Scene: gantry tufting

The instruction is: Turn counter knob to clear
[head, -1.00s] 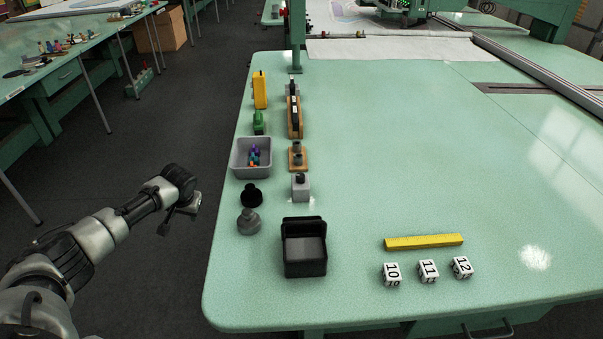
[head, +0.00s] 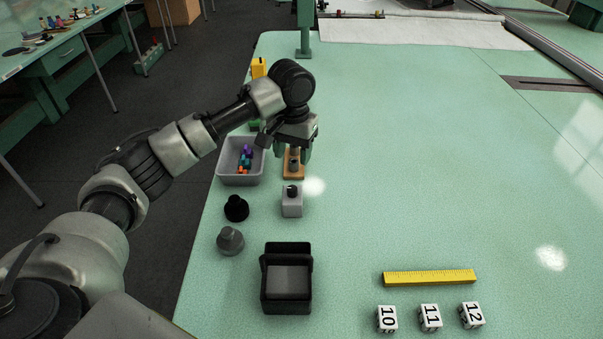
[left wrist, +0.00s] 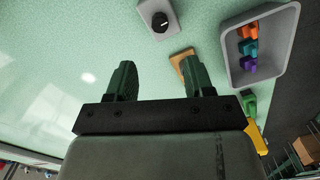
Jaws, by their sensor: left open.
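The counter is a small grey box (head: 292,207) with a black round knob (head: 292,190) on top, on the green table. In the left wrist view the knob (left wrist: 160,22) shows a white pointer mark, near the top edge. My left gripper (left wrist: 160,80) is open and empty, with its two green fingers apart. In the head view, the left gripper (head: 292,147) is over the wooden-based stand (head: 293,176), just behind the counter, and hides part of that stand. The gripper is apart from the knob. My right gripper is not in view.
A grey bin (head: 240,181) with small coloured pieces stands left of the stand. A black knob-shaped piece (head: 236,209), a grey one (head: 230,241) and a black open box (head: 287,305) are nearer. A yellow ruler (head: 430,278) and numbered cubes (head: 430,318) lie right. The table's middle is clear.

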